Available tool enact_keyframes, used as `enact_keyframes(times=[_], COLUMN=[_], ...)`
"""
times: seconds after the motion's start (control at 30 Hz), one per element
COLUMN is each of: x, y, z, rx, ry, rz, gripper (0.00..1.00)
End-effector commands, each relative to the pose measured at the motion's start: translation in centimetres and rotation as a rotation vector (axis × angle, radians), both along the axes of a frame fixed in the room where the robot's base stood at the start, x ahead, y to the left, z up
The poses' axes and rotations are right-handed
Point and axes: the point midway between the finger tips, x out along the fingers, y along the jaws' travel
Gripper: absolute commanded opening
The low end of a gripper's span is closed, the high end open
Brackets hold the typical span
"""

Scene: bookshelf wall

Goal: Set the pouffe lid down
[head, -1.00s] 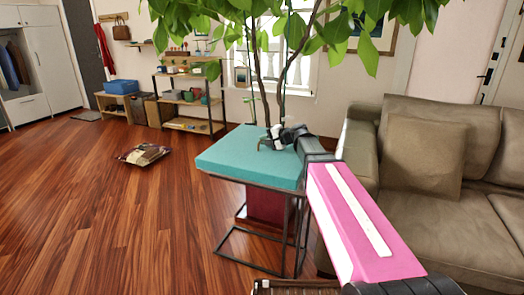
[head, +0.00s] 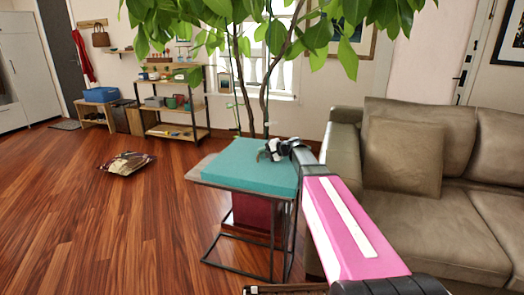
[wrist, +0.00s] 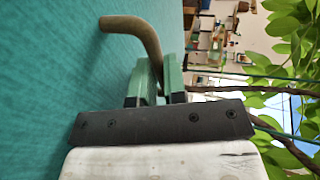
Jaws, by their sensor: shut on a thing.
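The pouffe lid (head: 240,160) is a flat teal cushion. It lies level over the top of a black-framed side table (head: 205,165), with a strip of grey tabletop showing at its left. I cannot tell whether its underside touches the table. My gripper (head: 272,151) is at the lid's back right part. In the wrist view, my gripper's green fingers (wrist: 157,85) are shut on a brown curved handle (wrist: 135,25) beside the lid's teal cloth (wrist: 60,70).
A dark red block (head: 253,212) stands under the table. A leafy plant (head: 250,25) rises behind it, its leaves overhanging. A beige sofa (head: 420,225) is close on the right. A magazine-like item (head: 126,163) lies on the open wooden floor at left.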

Motion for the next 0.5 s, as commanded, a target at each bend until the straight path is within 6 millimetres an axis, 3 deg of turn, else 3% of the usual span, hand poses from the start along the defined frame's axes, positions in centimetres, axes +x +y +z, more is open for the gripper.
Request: enact_keyframes(times=[0.23,0.5], x=[0.0,0.0], y=[0.0,0.0], z=[-2.6,-2.7], rx=[0.004,0.003], ry=[0.001,-0.001], rz=[-0.002,-0.001], gripper=[0.0,0.0])
